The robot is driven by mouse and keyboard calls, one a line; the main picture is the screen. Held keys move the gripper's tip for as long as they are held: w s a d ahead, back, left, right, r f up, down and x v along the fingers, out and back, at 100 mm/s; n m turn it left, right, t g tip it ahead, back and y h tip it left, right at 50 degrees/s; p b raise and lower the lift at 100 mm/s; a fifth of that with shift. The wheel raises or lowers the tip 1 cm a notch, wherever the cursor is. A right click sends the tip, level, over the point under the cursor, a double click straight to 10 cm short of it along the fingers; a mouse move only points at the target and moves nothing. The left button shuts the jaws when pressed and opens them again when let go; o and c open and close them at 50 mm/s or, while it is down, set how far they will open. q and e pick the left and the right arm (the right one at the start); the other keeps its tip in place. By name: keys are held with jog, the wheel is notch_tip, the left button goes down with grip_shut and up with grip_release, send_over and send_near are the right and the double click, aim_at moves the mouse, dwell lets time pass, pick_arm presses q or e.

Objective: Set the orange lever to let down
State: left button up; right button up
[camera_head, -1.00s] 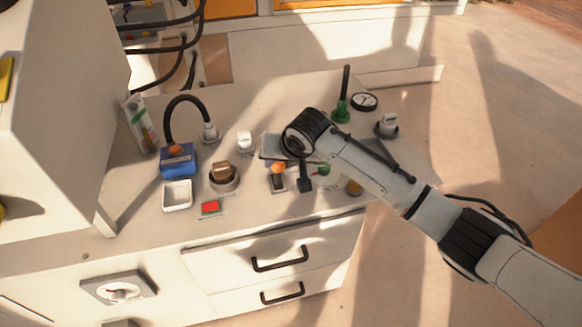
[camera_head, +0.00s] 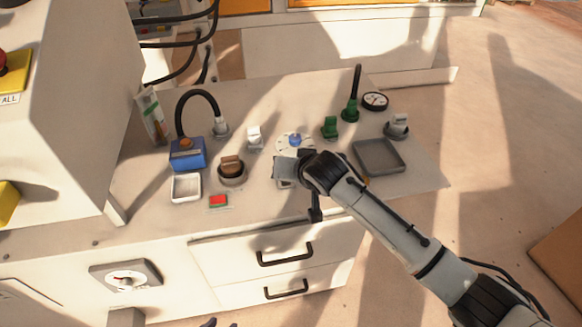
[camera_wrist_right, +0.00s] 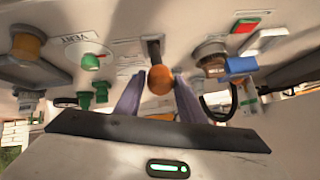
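The orange lever's round knob (camera_wrist_right: 160,80) shows in the right wrist view, with a dark stem or slot just above it. My right gripper's two purple fingers (camera_wrist_right: 160,92) stand on either side of the knob; they look open, with narrow gaps, though contact is hard to judge. In the head view my right gripper (camera_head: 292,172) is low over the table and hides the lever. Purple tips of my left gripper (camera_head: 218,323) just show at the bottom edge; their opening cannot be judged.
A brown knob (camera_head: 231,170), a red button (camera_head: 218,201) and a white tray (camera_head: 186,188) lie left of my right gripper. A dial with a blue knob (camera_head: 295,140) and green controls (camera_head: 330,127) stand behind it. A grey tray (camera_head: 379,157) is at right.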

jog(key=shift+o, duration=1.3)
jog(key=shift+s, duration=0.1)
jog(key=p+v, duration=0.1)
jog(key=v, duration=0.9)
